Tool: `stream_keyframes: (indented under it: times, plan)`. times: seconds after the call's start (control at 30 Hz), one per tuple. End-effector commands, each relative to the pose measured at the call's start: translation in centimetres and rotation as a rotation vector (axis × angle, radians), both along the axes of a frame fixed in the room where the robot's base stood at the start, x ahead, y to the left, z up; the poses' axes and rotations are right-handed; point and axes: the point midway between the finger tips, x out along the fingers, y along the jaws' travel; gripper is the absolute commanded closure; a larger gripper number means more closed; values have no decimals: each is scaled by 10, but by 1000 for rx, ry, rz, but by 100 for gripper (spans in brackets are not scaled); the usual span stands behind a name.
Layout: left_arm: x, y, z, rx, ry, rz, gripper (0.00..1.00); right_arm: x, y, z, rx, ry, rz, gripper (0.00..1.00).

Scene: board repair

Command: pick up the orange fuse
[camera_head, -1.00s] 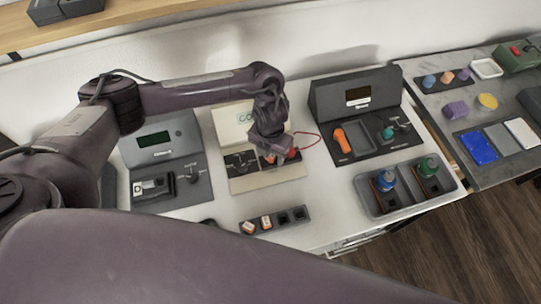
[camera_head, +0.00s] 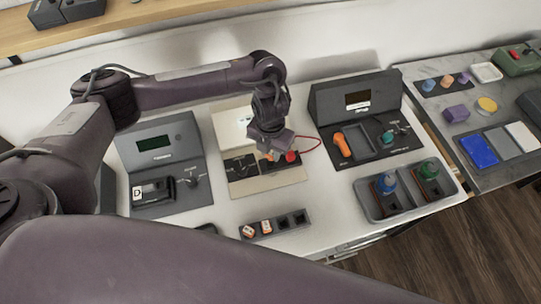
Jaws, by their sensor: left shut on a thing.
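My left gripper (camera_head: 269,151) points down over the dark panel (camera_head: 240,166) of the open cream-coloured case in the middle of the bench. It is shut on a small orange piece, which looks like the orange fuse (camera_head: 270,157); only a little of it shows below the fingers. I cannot tell whether the fuse is clear of the panel. A red round part (camera_head: 292,157) with a red wire sits just right of the gripper. My right gripper is not in view.
A dark strip (camera_head: 275,225) in front holds two white-and-orange pieces and two empty slots. A tester (camera_head: 164,157) stands left. A grey station (camera_head: 357,103) with an orange tool stands right, behind a tray (camera_head: 398,216) of bottles.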

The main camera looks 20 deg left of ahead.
Motion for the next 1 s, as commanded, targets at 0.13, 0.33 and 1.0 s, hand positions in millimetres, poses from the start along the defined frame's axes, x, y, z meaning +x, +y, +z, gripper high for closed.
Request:
stream_keyframes:
  times: [0.13, 0.33, 1.0]
  plan:
    - [3, 1, 50, 3, -11, -4, 100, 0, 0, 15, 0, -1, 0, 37]
    - [3, 1, 103, 3, -10, -3, 100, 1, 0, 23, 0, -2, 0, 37]
    - [0, 1, 163, 2, 0, 0, 100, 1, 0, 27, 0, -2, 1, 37]
